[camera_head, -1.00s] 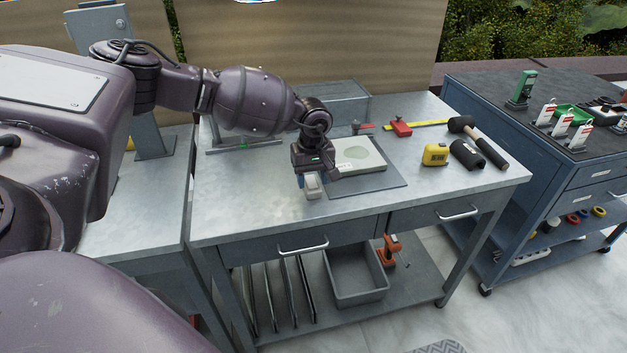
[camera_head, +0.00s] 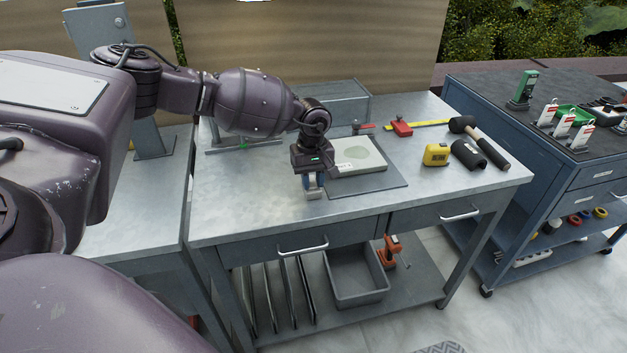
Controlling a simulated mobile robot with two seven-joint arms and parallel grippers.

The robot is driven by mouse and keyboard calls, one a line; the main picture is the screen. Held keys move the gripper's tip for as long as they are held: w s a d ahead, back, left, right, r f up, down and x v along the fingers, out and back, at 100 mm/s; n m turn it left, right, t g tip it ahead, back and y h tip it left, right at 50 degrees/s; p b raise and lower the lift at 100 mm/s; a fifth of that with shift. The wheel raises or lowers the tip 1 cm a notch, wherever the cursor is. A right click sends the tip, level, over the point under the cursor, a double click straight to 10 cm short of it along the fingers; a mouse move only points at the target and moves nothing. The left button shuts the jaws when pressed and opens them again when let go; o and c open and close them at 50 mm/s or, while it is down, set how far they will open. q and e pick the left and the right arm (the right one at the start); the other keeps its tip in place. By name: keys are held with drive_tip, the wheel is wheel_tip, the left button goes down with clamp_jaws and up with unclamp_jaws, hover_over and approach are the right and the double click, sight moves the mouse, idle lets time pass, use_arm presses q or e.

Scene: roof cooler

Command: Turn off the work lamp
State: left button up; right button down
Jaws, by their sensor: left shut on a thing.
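No work lamp can be made out clearly. My left gripper (camera_head: 313,187) points down over the front of the metal workbench (camera_head: 245,200), just left of a dark mat (camera_head: 385,184). It is shut on a small pale grey block (camera_head: 314,195) with a blue part beside it, low over the bench top. The fingers hide much of this block, and I cannot tell whether it belongs to a lamp. My right gripper is not in view.
A pale box-like plate (camera_head: 362,155) lies on the mat. A yellow tape measure (camera_head: 436,154), a black roll (camera_head: 467,154) and a hammer (camera_head: 487,146) lie to the right. A blue cart (camera_head: 560,190) stands beside the bench. The bench's front left is clear.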

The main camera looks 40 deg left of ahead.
use_arm(q)
drive_tip(key=shift+w+a+f+g+h+b, duration=0.15)
drive_tip(key=shift+f+g+h+b, duration=0.1)
drive_tip(key=shift+g+h+b, duration=0.3)
drive_tip(key=shift+r+h, duration=0.1)
drive_tip(key=shift+h, duration=0.15)
drive_tip(key=shift+r+g, duration=0.25)
drive_tip(key=shift+r, duration=0.05)
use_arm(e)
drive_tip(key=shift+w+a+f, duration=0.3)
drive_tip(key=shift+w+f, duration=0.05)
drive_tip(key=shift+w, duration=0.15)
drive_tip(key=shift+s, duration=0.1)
use_arm(q)
drive_tip(key=o, duration=0.9)
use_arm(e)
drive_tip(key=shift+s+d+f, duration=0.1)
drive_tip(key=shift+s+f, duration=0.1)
use_arm(q)
drive_tip(key=shift+r, duration=0.1)
